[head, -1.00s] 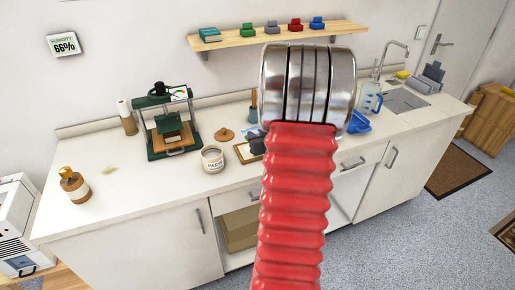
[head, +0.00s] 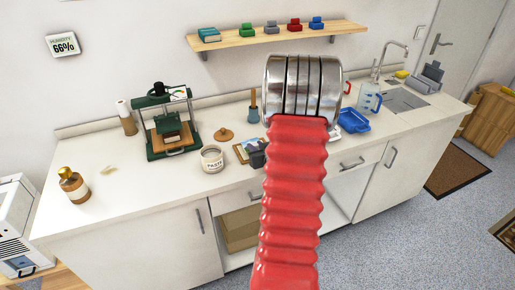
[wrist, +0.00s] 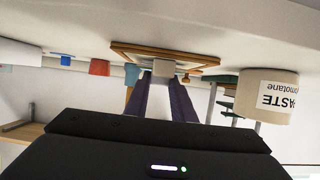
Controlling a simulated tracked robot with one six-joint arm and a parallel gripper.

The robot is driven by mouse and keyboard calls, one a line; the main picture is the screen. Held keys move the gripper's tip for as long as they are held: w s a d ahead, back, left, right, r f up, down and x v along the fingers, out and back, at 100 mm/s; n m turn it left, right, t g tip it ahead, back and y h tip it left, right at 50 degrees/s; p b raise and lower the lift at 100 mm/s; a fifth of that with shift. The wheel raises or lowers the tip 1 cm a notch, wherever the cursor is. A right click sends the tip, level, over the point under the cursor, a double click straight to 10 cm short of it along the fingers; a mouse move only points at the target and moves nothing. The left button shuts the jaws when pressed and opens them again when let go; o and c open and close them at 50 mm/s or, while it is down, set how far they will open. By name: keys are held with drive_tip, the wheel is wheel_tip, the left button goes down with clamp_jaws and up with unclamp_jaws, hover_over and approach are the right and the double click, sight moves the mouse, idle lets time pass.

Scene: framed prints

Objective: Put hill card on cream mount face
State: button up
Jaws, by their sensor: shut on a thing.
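A small brown-framed piece (head: 239,153) lies on the counter to the right of the paste jar. A blue and green picture, apparently the hill card (head: 250,146), shows over it, just beyond my gripper (head: 259,159). My dark gripper covers the near right part. In the wrist view, which is upside down, the brown frame (wrist: 132,53) shows edge-on at my fingertips. My gripper (wrist: 164,78) is shut on a small pale piece there, seemingly part of the hill card. The cream mount face is not clearly visible, and I cannot tell whether the card touches it.
The paste jar (head: 212,159) stands close to the left of the frame, with a wooden lid (head: 223,135) behind it. A green press (head: 168,133) stands further left. A blue tray (head: 354,121) lies to the right. The counter's left front is mostly clear.

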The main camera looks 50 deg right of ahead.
drive_tip(key=shift+s+a+f, duration=0.2)
drive_tip(key=shift+f, duration=0.85)
drive_tip(key=shift+a+f, duration=0.1)
drive_tip(key=shift+f, duration=0.1)
drive_tip(key=o, duration=1)
drive_tip(key=shift+r, duration=0.1)
drive_tip(key=shift+w+r, duration=0.1)
drive_tip(key=shift+r, duration=0.4)
drive_tip(key=v, duration=1.2)
drive_tip(key=shift+d+r, duration=0.2)
drive_tip(key=shift+r, duration=0.15)
drive_tip(key=shift+w, duration=0.1)
